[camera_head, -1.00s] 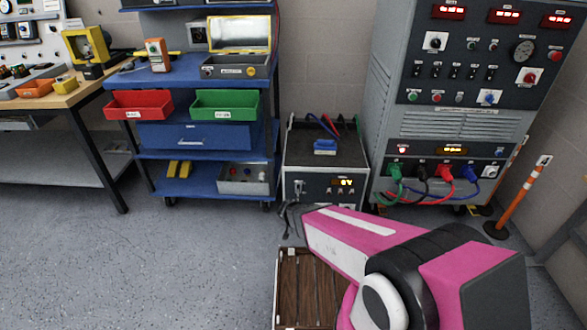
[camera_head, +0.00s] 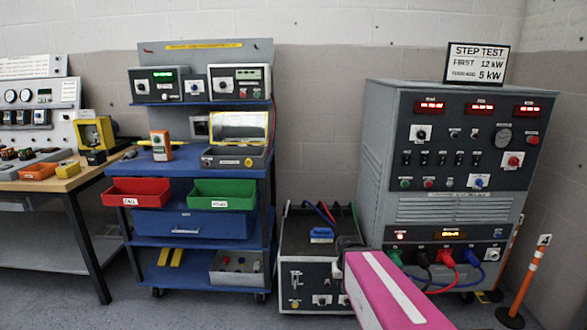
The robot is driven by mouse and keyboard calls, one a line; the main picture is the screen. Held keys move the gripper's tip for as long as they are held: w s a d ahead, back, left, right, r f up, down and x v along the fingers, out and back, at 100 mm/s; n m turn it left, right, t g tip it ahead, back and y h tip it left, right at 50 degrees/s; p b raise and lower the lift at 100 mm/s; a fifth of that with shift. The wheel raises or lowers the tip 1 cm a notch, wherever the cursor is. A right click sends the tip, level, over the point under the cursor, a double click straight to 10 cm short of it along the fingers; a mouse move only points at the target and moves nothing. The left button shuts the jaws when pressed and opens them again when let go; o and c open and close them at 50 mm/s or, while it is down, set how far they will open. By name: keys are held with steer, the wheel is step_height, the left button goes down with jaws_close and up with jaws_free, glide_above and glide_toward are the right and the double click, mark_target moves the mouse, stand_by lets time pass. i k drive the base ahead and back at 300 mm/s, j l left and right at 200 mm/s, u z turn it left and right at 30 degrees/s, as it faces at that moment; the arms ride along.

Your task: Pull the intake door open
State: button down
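A grey load cabinet (camera_head: 375,150) stands at the right, with red displays, switches and knobs on its upper front. A slotted louvre panel (camera_head: 455,208) sits in the middle of its front, flush with the face. I cannot tell for sure whether this panel is the intake door, and no door stands visibly open. My pink arm enters from the bottom. My gripper (camera_head: 346,250) shows only as a dark part at the arm's far end, in front of the small equipment box and left of the cabinet's lower front. Its fingers are too unclear to read.
A small equipment box (camera_head: 302,268) stands left of the cabinet. Red, green, black and blue plugs (camera_head: 445,258) with cables hang at the cabinet's base. An orange post (camera_head: 527,270) stands at the right. A blue trolley (camera_head: 188,180) and a wooden bench (camera_head: 60,184) are at the left.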

mark_target(440, 274)
steer(key=k+l+z, duration=0.15)
steer(key=z, duration=0.9)
